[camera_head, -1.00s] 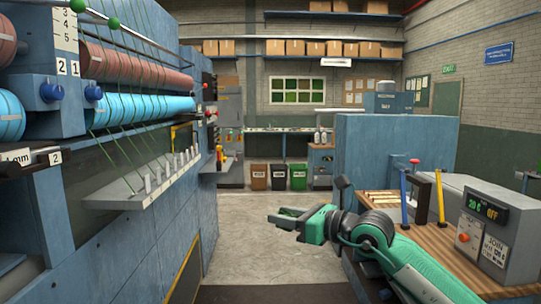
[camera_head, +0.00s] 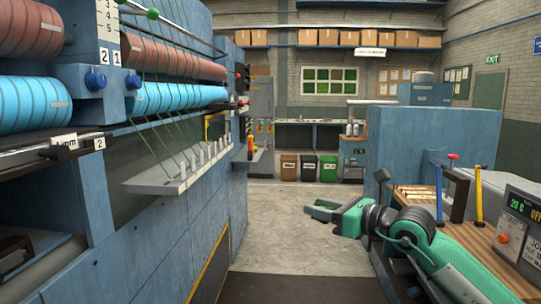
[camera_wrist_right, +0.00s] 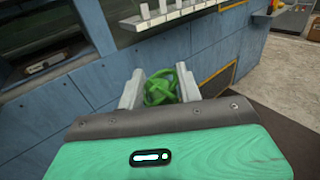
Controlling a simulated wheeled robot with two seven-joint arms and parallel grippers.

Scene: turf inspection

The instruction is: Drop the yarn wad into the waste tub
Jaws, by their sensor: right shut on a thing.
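A green yarn wad (camera_wrist_right: 161,87) sits between the two pale fingers of my right gripper (camera_wrist_right: 160,88) in the right wrist view. The gripper is shut on it. In the head view my right gripper (camera_head: 320,210) reaches in from the lower right, above the aisle floor; the wad cannot be made out there. Brown (camera_head: 289,167), black (camera_head: 308,168) and green (camera_head: 328,169) tubs stand side by side at the far end of the aisle, well beyond the gripper. Their labels are too small to read, so I cannot tell which is the waste tub. My left gripper is not in view.
A blue machine (camera_head: 150,240) with yarn rolls and a ledge (camera_head: 190,172) lines the left. A wooden-topped bench (camera_head: 470,240) with a control box (camera_head: 520,222) and a blue partition (camera_head: 425,145) stand on the right. The floor (camera_head: 290,235) between them is clear.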

